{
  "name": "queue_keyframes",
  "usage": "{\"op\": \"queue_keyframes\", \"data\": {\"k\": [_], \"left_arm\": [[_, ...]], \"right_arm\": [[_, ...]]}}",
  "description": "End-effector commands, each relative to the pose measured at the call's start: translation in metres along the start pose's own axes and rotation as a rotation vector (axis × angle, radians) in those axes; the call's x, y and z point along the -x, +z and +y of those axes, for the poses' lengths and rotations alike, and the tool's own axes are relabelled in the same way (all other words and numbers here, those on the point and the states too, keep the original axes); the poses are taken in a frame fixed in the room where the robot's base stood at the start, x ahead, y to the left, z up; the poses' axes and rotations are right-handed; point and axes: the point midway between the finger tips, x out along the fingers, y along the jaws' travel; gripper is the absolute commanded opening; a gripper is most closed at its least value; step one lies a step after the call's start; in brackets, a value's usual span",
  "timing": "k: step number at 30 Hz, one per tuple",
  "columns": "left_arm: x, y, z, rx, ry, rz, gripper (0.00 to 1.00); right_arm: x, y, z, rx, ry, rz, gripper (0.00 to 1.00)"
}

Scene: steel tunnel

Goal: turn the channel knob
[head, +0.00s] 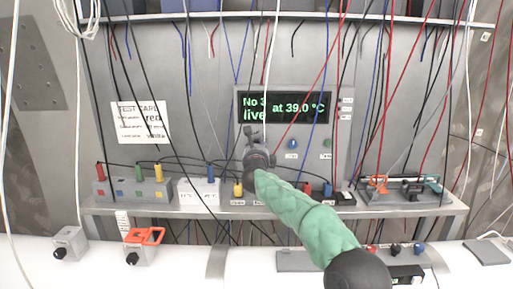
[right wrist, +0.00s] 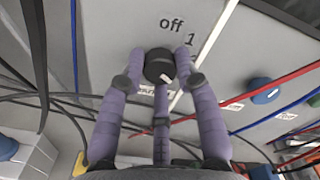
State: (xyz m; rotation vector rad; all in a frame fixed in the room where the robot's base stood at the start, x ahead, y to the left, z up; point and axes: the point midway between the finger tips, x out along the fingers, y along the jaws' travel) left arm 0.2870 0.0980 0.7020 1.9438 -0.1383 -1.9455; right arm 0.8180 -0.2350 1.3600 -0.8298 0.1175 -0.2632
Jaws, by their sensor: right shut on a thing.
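The channel knob (right wrist: 160,63) is black and round, on a grey panel, in the right wrist view. The printed labels "off" and "1" are beside it, and a further label is partly covered. My right gripper (right wrist: 160,84) has its purple fingers closed around the knob. In the head view the right gripper (head: 252,140) reaches the panel just below the display (head: 285,107) and hides the knob. The display reads "No 3", "live" and "at 39.0 °C", partly crossed by cables. My left gripper is not in view.
Many hanging cables cross the panel. The shelf (head: 400,210) holds a socket box (head: 133,190) with coloured plugs and a tool tray (head: 400,190). A blue knob (head: 292,144) and a green knob (head: 327,143) are right of my gripper. A test card (head: 140,122) hangs left.

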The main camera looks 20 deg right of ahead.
Motion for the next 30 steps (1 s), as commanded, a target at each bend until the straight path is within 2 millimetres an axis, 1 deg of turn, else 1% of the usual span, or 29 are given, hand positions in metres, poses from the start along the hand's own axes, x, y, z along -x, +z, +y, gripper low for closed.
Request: {"op": "queue_keyframes", "data": {"k": [1,3,12,17,23,30], "left_arm": [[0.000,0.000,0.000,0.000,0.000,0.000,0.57],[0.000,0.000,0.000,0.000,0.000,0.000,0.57],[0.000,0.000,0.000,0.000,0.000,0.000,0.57],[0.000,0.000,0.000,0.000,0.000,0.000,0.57],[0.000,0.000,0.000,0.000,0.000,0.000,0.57],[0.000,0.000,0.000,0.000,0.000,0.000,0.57]], "right_arm": [[0.000,0.000,0.003,0.000,0.004,-0.001,0.41],[0.000,0.000,0.002,0.000,0.004,-0.001,0.56],[0.000,0.000,0.000,0.000,0.001,-0.001,0.56],[0.006,0.001,0.000,0.001,0.001,-0.001,0.56],[0.027,0.001,-0.001,0.000,0.001,-0.002,0.56],[0.062,0.001,0.000,0.001,0.001,-0.002,0.56]]}}
